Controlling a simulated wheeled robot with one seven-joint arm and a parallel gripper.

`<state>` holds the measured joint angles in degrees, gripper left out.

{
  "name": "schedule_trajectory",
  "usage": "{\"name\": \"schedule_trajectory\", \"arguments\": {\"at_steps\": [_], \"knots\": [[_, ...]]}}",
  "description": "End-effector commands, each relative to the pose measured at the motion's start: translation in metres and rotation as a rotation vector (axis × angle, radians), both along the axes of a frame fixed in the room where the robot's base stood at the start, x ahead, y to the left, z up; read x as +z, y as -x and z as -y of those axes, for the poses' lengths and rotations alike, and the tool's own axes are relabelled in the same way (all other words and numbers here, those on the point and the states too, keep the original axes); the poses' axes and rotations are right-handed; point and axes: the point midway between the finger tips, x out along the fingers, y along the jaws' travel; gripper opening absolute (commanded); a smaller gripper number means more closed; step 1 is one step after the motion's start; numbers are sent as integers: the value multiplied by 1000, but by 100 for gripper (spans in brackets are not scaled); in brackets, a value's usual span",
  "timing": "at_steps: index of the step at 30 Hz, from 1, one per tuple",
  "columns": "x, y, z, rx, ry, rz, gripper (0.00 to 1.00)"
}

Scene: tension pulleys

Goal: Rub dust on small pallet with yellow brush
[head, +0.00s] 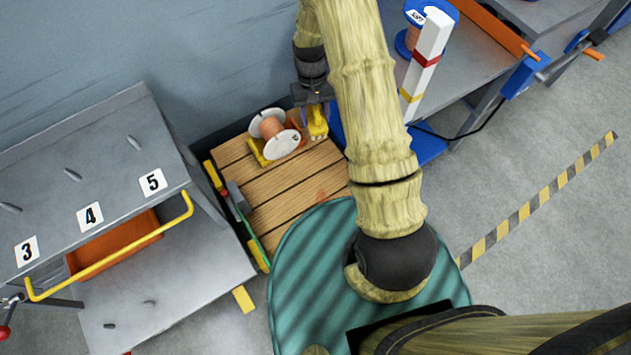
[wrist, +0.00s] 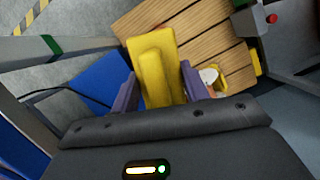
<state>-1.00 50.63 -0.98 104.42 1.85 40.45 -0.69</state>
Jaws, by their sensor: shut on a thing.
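My gripper (head: 316,106) is over the far right corner of the small wooden pallet (head: 290,190). It is shut on the yellow brush (head: 317,124), which points down toward the planks. In the wrist view the brush (wrist: 155,68) sits between the two purple fingers, with the pallet (wrist: 190,35) beyond it. I cannot tell whether the brush touches the wood. A small reddish-orange patch (head: 322,196), possibly the dust, shows on the near right part of the pallet. My arm hides part of the pallet's right side.
A copper wire spool (head: 273,132) on a yellow holder stands on the pallet, just left of the brush. A grey-headed tool with a green handle (head: 245,215) lies along the left edge. A grey numbered bench (head: 90,190) stands left. A blue platform (head: 428,146) is at right.

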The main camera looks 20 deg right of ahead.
Motion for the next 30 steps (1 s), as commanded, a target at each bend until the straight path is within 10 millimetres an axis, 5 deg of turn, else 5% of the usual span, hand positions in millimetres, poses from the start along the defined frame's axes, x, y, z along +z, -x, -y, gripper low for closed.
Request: {"name": "schedule_trajectory", "arguments": {"at_steps": [1, 21, 30], "knots": [[-28, 3, -1, -1, -1, -2, 11], [-225, 41, -12, -11, 0, -3, 11], [-270, 52, -14, -15, 1, 0, 11]]}}
